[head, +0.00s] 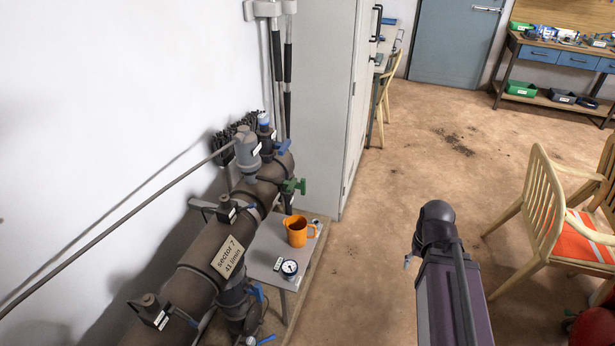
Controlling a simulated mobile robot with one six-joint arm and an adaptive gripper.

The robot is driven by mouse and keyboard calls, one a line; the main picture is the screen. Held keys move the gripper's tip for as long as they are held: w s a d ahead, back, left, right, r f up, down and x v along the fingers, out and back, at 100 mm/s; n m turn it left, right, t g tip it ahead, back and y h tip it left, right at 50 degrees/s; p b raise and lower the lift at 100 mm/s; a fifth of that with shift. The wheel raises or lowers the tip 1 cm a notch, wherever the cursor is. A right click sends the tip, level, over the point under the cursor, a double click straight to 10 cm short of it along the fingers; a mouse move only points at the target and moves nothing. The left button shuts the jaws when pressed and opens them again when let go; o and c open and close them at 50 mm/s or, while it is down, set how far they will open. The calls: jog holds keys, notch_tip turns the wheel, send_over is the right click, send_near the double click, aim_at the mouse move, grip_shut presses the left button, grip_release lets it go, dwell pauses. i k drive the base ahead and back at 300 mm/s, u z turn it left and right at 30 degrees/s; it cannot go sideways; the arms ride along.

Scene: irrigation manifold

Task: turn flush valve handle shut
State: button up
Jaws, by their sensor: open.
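A dark grey manifold pipe (203,275) runs along the white wall at the left and carries several valve handles. A green handle (294,186) sticks out to the right near its far end. A blue handle (283,147) is just beyond it. Another blue handle (258,293) is low by the near branch, and one more blue handle (265,340) is at the bottom edge. No readable label tells which is the flush valve. My arm rises at the lower right, well apart from the manifold. I cannot make out my gripper's fingers.
A small grey table (262,262) beside the manifold bears an orange jug (297,231) and a round gauge (290,268). A sector 7 sign (228,257) is on the pipe. A tall cabinet (325,110) stands behind. A wooden chair (545,200) is at the right; floor between is clear.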

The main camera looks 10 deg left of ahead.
aim_at(302, 186)
jog(key=u, duration=0.05)
jog(key=i, duration=0.75)
jog(key=u, duration=0.5)
jog(key=i, duration=0.55)
jog(key=u, duration=0.35)
